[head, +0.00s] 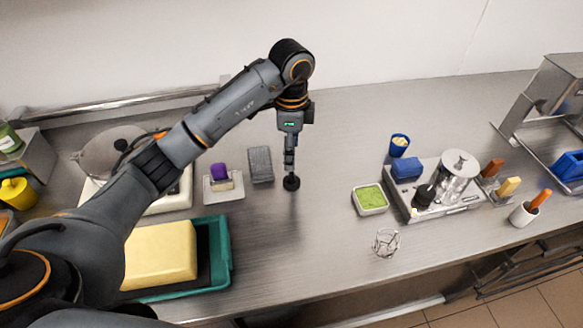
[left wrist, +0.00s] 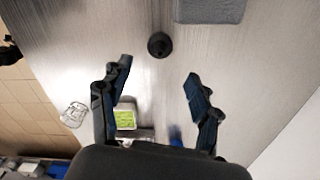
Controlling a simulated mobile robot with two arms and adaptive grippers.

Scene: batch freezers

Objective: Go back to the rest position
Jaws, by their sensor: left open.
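My left arm reaches across the counter from the left in the head view. My left gripper (head: 290,150) points straight down above the counter. In the left wrist view my left gripper (left wrist: 157,74) has its two fingers spread apart with nothing between the tips. A small round black object (head: 291,183) is on the counter just below the gripper. The same black object shows in the left wrist view (left wrist: 160,45), a little beyond the fingertips and apart from them. My right gripper is in neither view.
A grey block (head: 260,164) lies left of the gripper, beside a tray with a purple-topped item (head: 219,171). A teal tray (head: 223,270) with a yellow block is nearer. A green-filled dish (head: 370,198), wire object (head: 386,242) and metal canister (head: 459,175) stand right. Counter between is clear.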

